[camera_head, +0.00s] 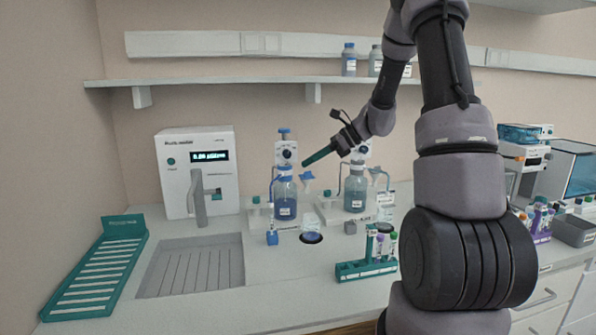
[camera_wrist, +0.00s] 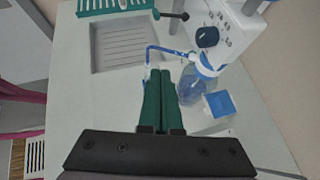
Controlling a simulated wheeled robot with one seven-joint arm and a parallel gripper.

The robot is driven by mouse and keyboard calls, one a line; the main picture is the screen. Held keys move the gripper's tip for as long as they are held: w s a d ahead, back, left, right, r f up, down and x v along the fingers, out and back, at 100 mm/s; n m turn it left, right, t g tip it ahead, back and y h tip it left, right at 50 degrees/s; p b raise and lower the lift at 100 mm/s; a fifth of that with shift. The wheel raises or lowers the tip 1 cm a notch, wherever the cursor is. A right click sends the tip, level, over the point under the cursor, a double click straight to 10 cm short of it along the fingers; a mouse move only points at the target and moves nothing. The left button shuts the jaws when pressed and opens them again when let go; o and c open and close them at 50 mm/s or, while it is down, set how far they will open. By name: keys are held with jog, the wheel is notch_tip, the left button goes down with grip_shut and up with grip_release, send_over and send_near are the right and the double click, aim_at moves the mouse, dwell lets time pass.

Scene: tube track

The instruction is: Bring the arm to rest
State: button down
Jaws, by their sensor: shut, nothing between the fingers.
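My arm rises on the right side of the head view and reaches up and over toward the back of the bench. My gripper (camera_head: 306,164) has green fingers and is in the air, in front of the wall near the bottle dispensers. In the wrist view the green fingers of my gripper (camera_wrist: 160,78) lie side by side, shut with nothing between them. They point over the bench, just left of a blue-capped bottle (camera_wrist: 192,84). I cannot tell from the picture how far apart they are from it.
A white water purifier (camera_head: 198,165) stands behind a sink (camera_head: 190,268). A teal drying rack (camera_head: 98,268) is at far left. Two blue bottles (camera_head: 285,196) (camera_head: 355,190) and a teal tube rack (camera_head: 366,270) stand on the bench. A shelf (camera_head: 230,80) runs above.

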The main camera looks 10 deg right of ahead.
jog(key=s+r+n+t+h, duration=0.1)
jog(key=s+r+n+h, duration=0.2)
jog(key=s, duration=0.6)
jog(key=s+d+r+n+t+h, duration=0.1)
jog(key=s+r+n+h, duration=0.1)
jog(key=s+r+n, duration=0.5)
jog(key=s+r+n+t+h, duration=0.1)
jog(key=s+r+n+h, duration=0.2)
jog(key=s, duration=0.9)
notch_tip(320, 180, up, 2)
jog(key=n, duration=0.4)
jog(key=shift+d+r+n+t+h, duration=0.2)
jog(key=shift+n+t+h, duration=0.1)
jog(key=shift+t, duration=0.1)
